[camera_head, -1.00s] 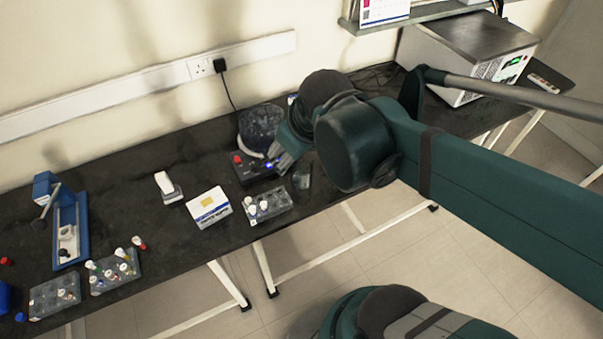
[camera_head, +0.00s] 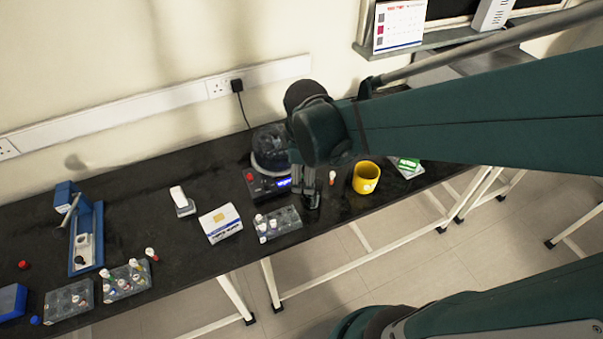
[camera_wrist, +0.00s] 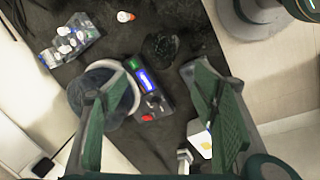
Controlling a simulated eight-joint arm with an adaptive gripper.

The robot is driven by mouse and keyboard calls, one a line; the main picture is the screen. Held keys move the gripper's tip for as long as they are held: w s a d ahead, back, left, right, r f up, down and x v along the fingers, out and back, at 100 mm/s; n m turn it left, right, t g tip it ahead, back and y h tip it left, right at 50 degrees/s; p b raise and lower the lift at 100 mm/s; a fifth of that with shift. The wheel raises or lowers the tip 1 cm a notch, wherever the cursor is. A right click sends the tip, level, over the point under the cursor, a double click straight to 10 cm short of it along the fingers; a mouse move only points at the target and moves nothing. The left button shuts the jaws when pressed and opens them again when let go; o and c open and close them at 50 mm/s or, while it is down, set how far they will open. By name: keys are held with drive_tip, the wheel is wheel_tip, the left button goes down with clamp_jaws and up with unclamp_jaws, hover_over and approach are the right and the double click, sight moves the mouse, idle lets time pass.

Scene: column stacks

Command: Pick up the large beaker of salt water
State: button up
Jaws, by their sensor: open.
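A dark, see-through glass vessel (camera_head: 313,201), which seems to be the beaker, stands near the front edge of the bench in the head view. The wrist view shows it as a faint round glass shape (camera_wrist: 160,47), ahead of the fingertips and between their lines. Its contents cannot be made out. My gripper (camera_wrist: 148,78) is open and empty, its two fingers spread wide. In the head view my gripper (camera_head: 308,182) points down just behind and above the glass; contact there cannot be judged.
A dark device with a lit blue display (camera_head: 284,184) and a round dome (camera_head: 268,143) stands close behind. A tube rack (camera_head: 278,224) and a white box (camera_head: 221,223) are left. A yellow mug (camera_head: 366,177) and a small red-capped vial (camera_head: 332,178) are right.

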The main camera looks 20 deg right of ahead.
wheel_tip(320, 180, down, 6)
drive_tip(key=w+d+n+g+p, duration=0.1)
drive_tip(key=d+n+g+p, duration=0.1)
drive_tip(key=n, duration=0.3)
drive_tip(key=shift+w+n+g+h, duration=0.25)
drive_tip(key=shift+n+g+h, duration=0.05)
drive_tip(key=shift+f, duration=0.15)
drive_tip(key=shift+d+f, duration=0.15)
drive_tip(key=shift+f, duration=1.05)
drive_tip(key=shift+d+f+b, duration=0.15)
drive_tip(key=shift+f+b, duration=0.3)
drive_tip(key=shift+f, duration=0.85)
drive_tip(key=shift+d+f+b, duration=0.15)
drive_tip(key=shift+f+b, duration=0.3)
drive_tip(key=shift+f, duration=0.8)
drive_tip(key=c, duration=1.1)
